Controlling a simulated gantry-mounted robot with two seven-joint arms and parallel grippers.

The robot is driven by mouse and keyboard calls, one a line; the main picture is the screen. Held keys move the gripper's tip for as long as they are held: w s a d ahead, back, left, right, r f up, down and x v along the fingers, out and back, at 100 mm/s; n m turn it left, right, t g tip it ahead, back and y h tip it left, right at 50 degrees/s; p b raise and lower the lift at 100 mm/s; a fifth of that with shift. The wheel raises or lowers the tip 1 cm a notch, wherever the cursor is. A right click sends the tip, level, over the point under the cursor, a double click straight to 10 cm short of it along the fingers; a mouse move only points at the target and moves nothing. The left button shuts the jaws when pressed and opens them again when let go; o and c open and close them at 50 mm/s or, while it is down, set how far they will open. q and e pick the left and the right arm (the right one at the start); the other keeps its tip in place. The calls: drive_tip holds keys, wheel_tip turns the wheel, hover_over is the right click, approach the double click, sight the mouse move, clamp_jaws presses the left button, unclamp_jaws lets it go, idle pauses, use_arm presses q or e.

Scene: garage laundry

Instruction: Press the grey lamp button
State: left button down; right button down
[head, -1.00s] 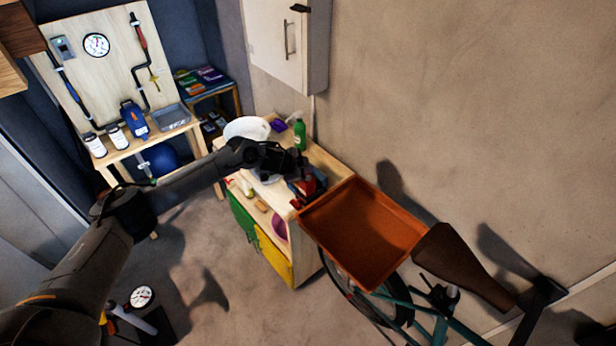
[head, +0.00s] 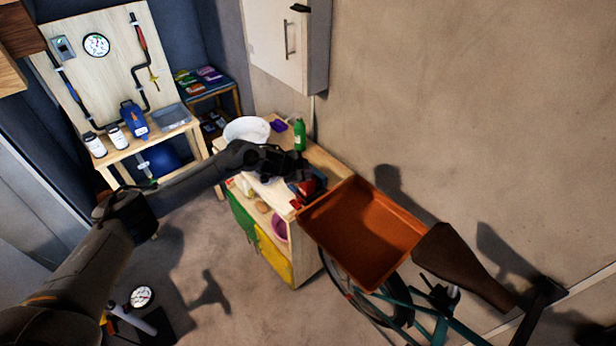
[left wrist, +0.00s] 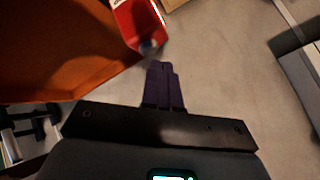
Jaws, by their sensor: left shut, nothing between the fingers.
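A red lamp-like object (head: 309,188) stands on the wooden cart, beside the orange tray. In the left wrist view the red body (left wrist: 139,22) shows at the top, with a small round grey button (left wrist: 150,47) at its lower end. My left gripper (head: 296,175) is over the cart, right by the red object, and partly hides it. In the left wrist view its shut, empty fingers (left wrist: 160,66) point at the grey button, very close to it. I cannot tell whether they touch. My right gripper is not in view.
The orange tray (head: 345,248) lies close on the right. A green bottle (head: 300,134) and a white bowl (head: 246,130) stand at the back of the wooden cart (head: 328,166). A white wall cabinet (head: 280,45) hangs above. A bicycle (head: 400,300) is below the tray.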

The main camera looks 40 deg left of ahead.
use_arm(q)
drive_tip(key=shift+f, duration=0.45)
idle(0.3)
drive_tip(key=shift+r, duration=0.1)
drive_tip(key=shift+r+p, duration=0.75)
drive_tip(key=shift+r, duration=0.05)
drive_tip(key=shift+r, duration=0.1)
wheel_tip(320, 180, up, 6)
drive_tip(key=p, duration=0.5)
idle(0.4)
